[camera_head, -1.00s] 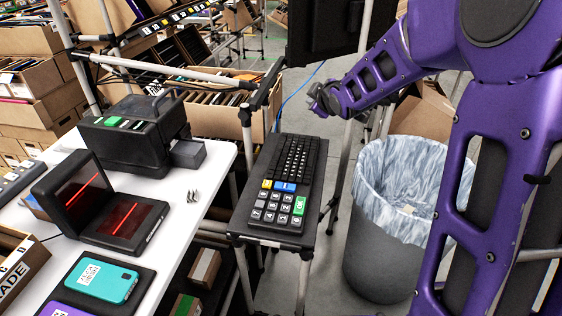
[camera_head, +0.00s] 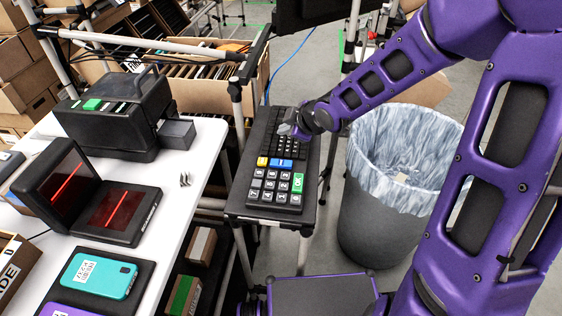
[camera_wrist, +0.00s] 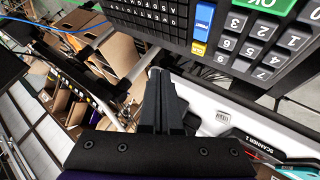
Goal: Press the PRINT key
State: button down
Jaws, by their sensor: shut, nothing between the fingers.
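The black keyboard (camera_head: 230,203) stands on a small stand beside the white table. Its blue key (camera_wrist: 204,14), with white lettering that seems to read PRINT, is in the upper part of the wrist view, above a yellow key (camera_wrist: 198,47). My gripper (camera_head: 287,129) is over the letter keys, behind the blue keys. In the wrist view its fingers (camera_wrist: 157,73) are shut and empty, apart from the blue key.
A black label printer (camera_head: 115,120) with a grey box at its side and a scanner with red lines (camera_head: 115,212) stand on the white table (camera_head: 185,215). A lined grey bin (camera_head: 385,215) is right of the keyboard. Rack poles and cartons are behind.

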jog(key=b, duration=0.7)
send_over(284, 165)
notch_tip(284, 165, down, 8)
jog(key=shift+r, duration=0.1)
jog(key=shift+f+b, duration=0.35)
jog(key=shift+f, duration=0.15)
jog(key=shift+f, duration=0.1)
dwell(1.2)
jog(key=shift+f, duration=0.3)
jog(key=shift+f, duration=0.45)
dwell(0.5)
jog(key=shift+r, duration=0.15)
jog(key=shift+r+p, duration=0.75)
jog(key=shift+p, duration=0.15)
notch_tip(284, 165, up, 5)
jog(key=p, duration=0.5)
